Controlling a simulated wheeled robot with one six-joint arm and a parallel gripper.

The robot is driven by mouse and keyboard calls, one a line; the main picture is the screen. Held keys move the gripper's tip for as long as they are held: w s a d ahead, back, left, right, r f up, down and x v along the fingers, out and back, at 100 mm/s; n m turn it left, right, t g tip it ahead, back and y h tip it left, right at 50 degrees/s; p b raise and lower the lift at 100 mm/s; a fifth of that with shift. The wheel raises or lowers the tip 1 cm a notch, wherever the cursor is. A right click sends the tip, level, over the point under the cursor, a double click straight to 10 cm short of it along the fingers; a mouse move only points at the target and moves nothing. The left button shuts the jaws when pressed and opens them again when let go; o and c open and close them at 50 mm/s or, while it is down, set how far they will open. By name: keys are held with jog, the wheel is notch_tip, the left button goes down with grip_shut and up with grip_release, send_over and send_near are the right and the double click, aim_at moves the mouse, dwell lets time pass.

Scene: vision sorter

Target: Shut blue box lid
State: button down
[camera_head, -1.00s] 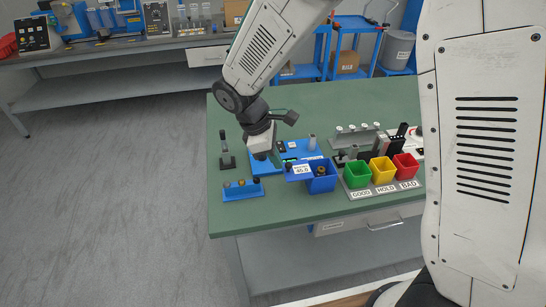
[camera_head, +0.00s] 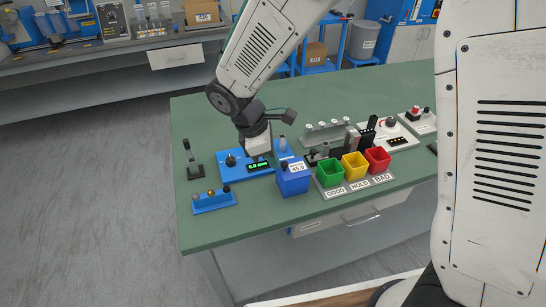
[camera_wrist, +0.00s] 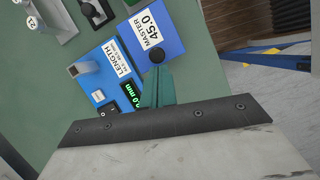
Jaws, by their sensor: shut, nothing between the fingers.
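The blue box (camera_head: 293,183) stands near the front edge of the green bench, left of the coloured bins. Its lid (camera_head: 300,165) lies flat over the top, with a white 45.0 label and a black knob at one side. In the wrist view the lid (camera_wrist: 170,30) reads MASTER 45.0, and its knob (camera_wrist: 157,56) is just beyond my fingertips. My gripper (camera_wrist: 158,88) is shut and empty, its teal fingers together at the lid's edge. I cannot tell whether they touch it. The inside of the box is hidden.
A blue length gauge (camera_head: 240,166) with a green display is left of the box. A small blue rack (camera_head: 213,202) stands at the front left. Green (camera_head: 330,172), yellow (camera_head: 354,166) and red (camera_head: 377,160) bins are to the right. Bare bench shows at the front.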

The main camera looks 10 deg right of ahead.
jog(key=shift+w+a, duration=0.15)
jog(key=shift+a, duration=0.1)
jog(key=a+r, duration=0.7)
jog(key=r, duration=0.2)
jog(key=shift+w+r, duration=0.15)
jog(key=shift+w, duration=0.15)
